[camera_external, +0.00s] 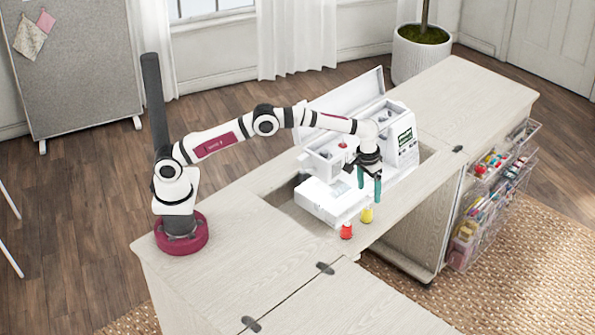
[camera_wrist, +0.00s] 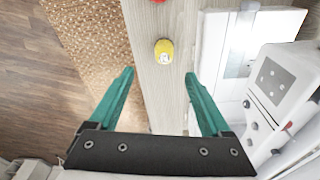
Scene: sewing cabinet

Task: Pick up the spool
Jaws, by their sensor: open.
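A yellow spool (camera_external: 367,215) stands upright on the cabinet's narrow front strip in the external view. A red spool (camera_external: 346,231) stands to its left on the same strip. My gripper (camera_external: 369,192) is open and empty, with its teal fingers pointing down above and behind the yellow spool. In the wrist view, the yellow spool (camera_wrist: 164,51) is seen from above, beyond the tips of the open gripper (camera_wrist: 160,75) and roughly between them sideways. The red spool (camera_wrist: 158,1) is mostly cut off at the top edge there.
A white sewing machine (camera_external: 335,190) sits in the cabinet recess right behind the spools, close to my fingers; it also fills the right of the wrist view (camera_wrist: 270,85). Clear racks (camera_external: 490,200) hang on the cabinet's right side. The wooden cabinet top (camera_external: 250,265) is clear at front left.

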